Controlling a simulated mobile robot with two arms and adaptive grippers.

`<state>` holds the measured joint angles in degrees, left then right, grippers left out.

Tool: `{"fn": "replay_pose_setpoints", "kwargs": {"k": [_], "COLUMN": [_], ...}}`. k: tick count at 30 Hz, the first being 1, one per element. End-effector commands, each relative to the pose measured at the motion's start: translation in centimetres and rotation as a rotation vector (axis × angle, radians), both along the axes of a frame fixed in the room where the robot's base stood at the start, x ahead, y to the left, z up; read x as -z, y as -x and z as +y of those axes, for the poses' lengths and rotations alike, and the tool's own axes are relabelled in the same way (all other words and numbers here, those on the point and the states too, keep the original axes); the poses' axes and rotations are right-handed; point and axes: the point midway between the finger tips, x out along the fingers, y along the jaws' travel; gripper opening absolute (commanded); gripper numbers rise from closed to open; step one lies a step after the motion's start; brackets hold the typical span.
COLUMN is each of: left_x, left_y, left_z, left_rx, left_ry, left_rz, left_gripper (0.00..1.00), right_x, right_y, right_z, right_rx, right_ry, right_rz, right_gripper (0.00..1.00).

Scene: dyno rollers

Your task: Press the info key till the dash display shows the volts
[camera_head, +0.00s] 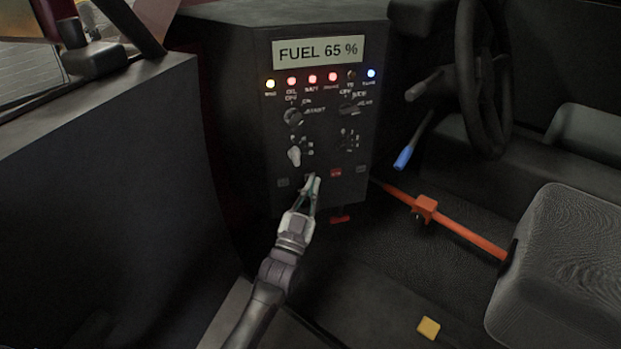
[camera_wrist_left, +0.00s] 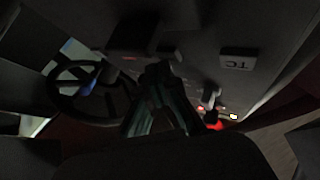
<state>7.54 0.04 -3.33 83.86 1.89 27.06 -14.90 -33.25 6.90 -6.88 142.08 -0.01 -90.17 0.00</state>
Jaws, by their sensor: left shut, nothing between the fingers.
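The dash display (camera_head: 318,52) at the top of the dark dash panel (camera_head: 262,120) reads "FUEL 65 %". My left gripper (camera_head: 312,178) is shut and empty, with its tips at the low row of keys on the panel. It covers the spot between a dark key (camera_head: 283,183) on its left and a red key (camera_head: 336,172) on its right. I cannot read an info label, and I cannot tell whether the tips touch a key. The left wrist view shows the fingers (camera_wrist_left: 158,72) close to the panel, beside a key marked TC (camera_wrist_left: 237,63). My right gripper is out of view.
Several lit lamps (camera_head: 312,78) and rotary switches (camera_head: 294,116) sit above the keys. A blue-tipped lever (camera_head: 404,157), an orange bar (camera_head: 455,227) and the steering wheel (camera_head: 484,80) are to the right. A seat (camera_head: 560,265) stands at lower right; a yellow block (camera_head: 428,328) lies low.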

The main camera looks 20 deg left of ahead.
Motion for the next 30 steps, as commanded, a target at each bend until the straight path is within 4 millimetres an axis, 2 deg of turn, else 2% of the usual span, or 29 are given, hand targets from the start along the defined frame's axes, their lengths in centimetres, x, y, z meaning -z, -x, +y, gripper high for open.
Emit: {"fn": "replay_pose_setpoints", "kwargs": {"k": [26, 30], "left_x": [0.02, -0.14], "left_y": [-0.48, 0.15], "left_z": [0.37, -0.07], "left_rx": [0.0, -0.001], "left_ry": [0.0, 0.001], "left_rz": [0.001, 0.001], "left_gripper": [0.0, 0.0], "right_x": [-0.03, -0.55], "right_y": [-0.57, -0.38], "right_z": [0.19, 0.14], "right_rx": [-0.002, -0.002], "right_ry": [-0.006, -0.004], "right_rz": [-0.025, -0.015], "right_gripper": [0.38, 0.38]}}
